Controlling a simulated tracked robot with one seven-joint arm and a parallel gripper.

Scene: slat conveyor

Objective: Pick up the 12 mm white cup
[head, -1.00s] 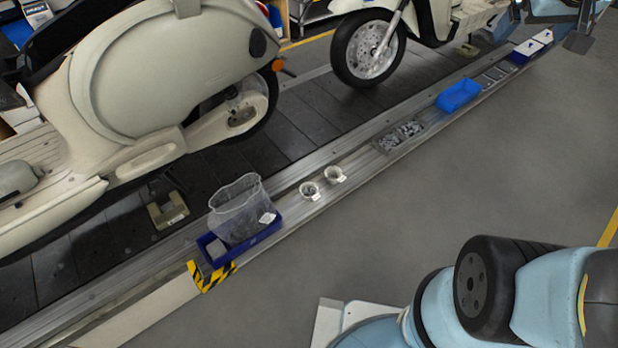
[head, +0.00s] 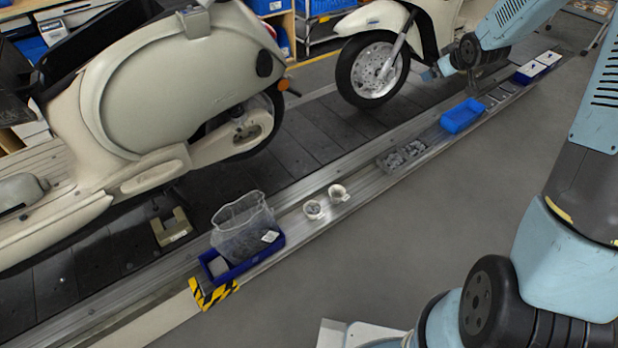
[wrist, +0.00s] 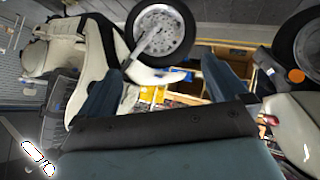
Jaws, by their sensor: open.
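Two small white cups stand side by side on the metal rail beside the slat conveyor in the head view: a left cup (head: 313,210) and a right cup (head: 338,193). Both have something grey inside and a small pale tag at the front. I cannot read their sizes, so I cannot tell which is the 12 mm one. My gripper (wrist: 160,68) is open and empty, its two blue fingers spread apart. In the head view it is raised near the far scooter's front wheel, well away from the cups. The wrist view shows no cups.
A blue tray (head: 212,262) with a clear bag (head: 243,225) stands left of the cups. A grey parts bin (head: 402,157), a blue bin (head: 462,116) and white boxes (head: 530,70) lie farther along the rail. Cream scooters (head: 150,110) stand behind.

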